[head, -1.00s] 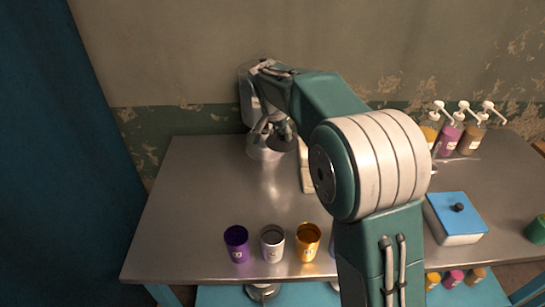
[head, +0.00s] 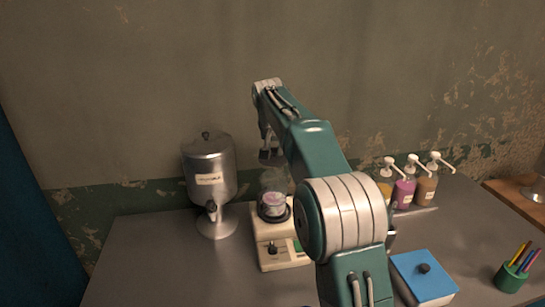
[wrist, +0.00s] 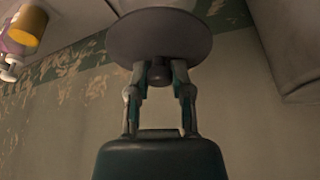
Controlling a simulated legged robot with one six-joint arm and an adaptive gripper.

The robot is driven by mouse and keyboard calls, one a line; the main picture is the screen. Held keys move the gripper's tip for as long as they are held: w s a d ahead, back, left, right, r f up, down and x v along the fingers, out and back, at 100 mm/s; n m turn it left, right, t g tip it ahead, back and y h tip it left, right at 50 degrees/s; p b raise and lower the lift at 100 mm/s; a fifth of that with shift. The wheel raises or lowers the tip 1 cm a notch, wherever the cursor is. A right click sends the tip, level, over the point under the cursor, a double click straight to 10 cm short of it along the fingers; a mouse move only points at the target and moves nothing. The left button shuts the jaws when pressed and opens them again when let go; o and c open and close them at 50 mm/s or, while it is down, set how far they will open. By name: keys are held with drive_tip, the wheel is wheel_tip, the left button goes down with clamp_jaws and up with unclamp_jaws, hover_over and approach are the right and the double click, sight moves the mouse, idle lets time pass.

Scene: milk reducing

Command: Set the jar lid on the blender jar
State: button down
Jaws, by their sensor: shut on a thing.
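The jar lid (wrist: 188,38) is a dark grey disc with a knob. My gripper (wrist: 160,76) is shut on that knob. In the head view, my gripper (head: 268,140) holds the lid (head: 271,158) above the blender jar (head: 273,185). The jar is clear, has something pinkish in it and stands on a cream blender base (head: 270,250) with a dial. The lid appears a little above the jar's mouth, with a small gap. In the wrist view the lid hides most of what lies beyond it.
A steel dispenser (head: 209,170) with a tap stands left of the blender. Several pump bottles (head: 404,190) stand at the back right. A blue-lidded box (head: 424,278) and a green pen cup (head: 511,277) are at the right. The table's left part (head: 150,265) is clear.

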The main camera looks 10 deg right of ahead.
sight(276, 158)
drive_tip(key=shift+s+a+f, duration=0.1)
drive_tip(key=shift+a+f, duration=0.45)
drive_tip(key=shift+f, duration=0.55)
drive_tip(key=shift+d+f, duration=0.9)
drive_tip(key=shift+f, duration=0.7)
drive_tip(key=shift+a+f, duration=0.2)
drive_tip(key=shift+f, duration=0.1)
drive_tip(key=shift+a, duration=0.1)
